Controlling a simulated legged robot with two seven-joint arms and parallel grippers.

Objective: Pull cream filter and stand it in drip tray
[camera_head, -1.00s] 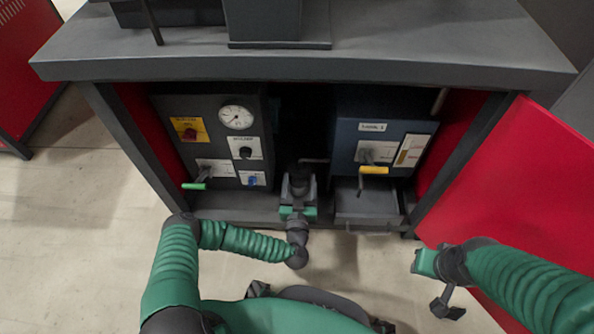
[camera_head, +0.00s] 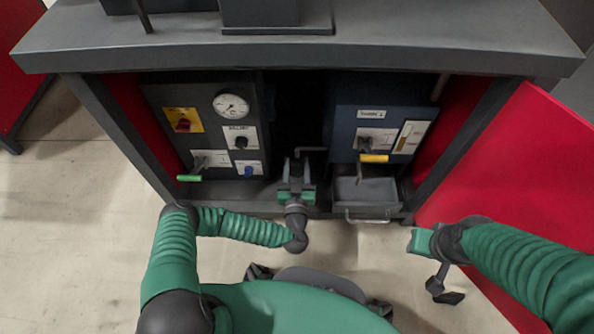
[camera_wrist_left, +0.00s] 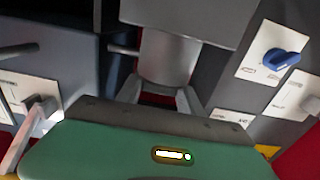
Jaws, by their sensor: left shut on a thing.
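My left gripper (camera_head: 297,172) is in front of the dark gap between the two units. In the left wrist view its fingers (camera_wrist_left: 160,95) are shut around a grey cylinder (camera_wrist_left: 166,60) with a wider grey part above it. No cream colour shows on it, and I cannot tell whether it is the filter. An open grey tray with a wire handle (camera_head: 366,212), apparently the drip tray, sits below the blue unit, right of my left gripper. It looks empty. My right gripper (camera_head: 420,240) hangs at the lower right, away from the units; its fingers are unclear.
The dark unit (camera_head: 230,165) at left carries a gauge, switches and a green lever (camera_head: 189,178). The blue unit (camera_head: 385,115) has a yellow-handled lever (camera_head: 374,158) above the tray. A grey worktop (camera_head: 300,52) overhangs both. A red door (camera_head: 510,170) stands open at right.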

